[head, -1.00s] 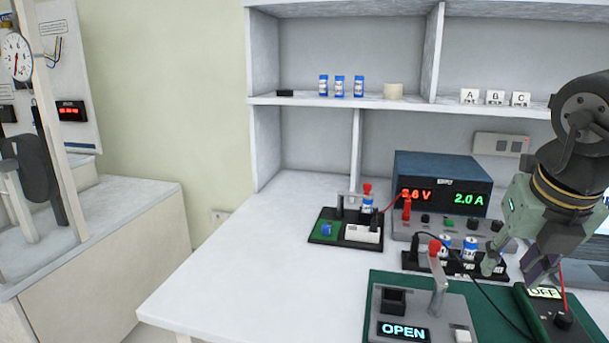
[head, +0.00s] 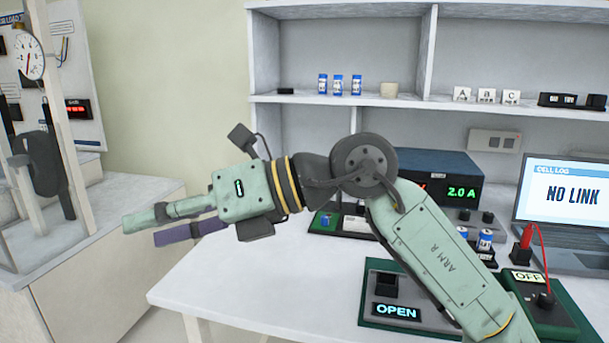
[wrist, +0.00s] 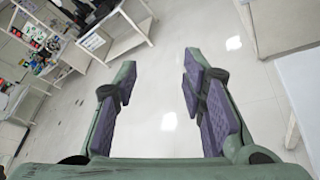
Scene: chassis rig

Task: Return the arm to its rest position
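My gripper (head: 160,222) is at the left-centre of the head view, pointing left, over the gap between the workbench and the left side table. In the wrist view my gripper (wrist: 160,100) has its two purple-padded fingers wide apart, with only the pale floor between them. It is open and empty. My arm reaches up from the lower right, bends at the elbow and stretches out to the left. It hides part of the power supply and the small fixture behind it.
The workbench (head: 200,290) carries a station reading OPEN (head: 397,312), a power supply (head: 465,180), a laptop (head: 570,200) reading NO LINK, and a box reading OFF (head: 528,277). Batteries (head: 339,85) stand on the shelf. A side table (head: 110,215) with a gauge rig is at left.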

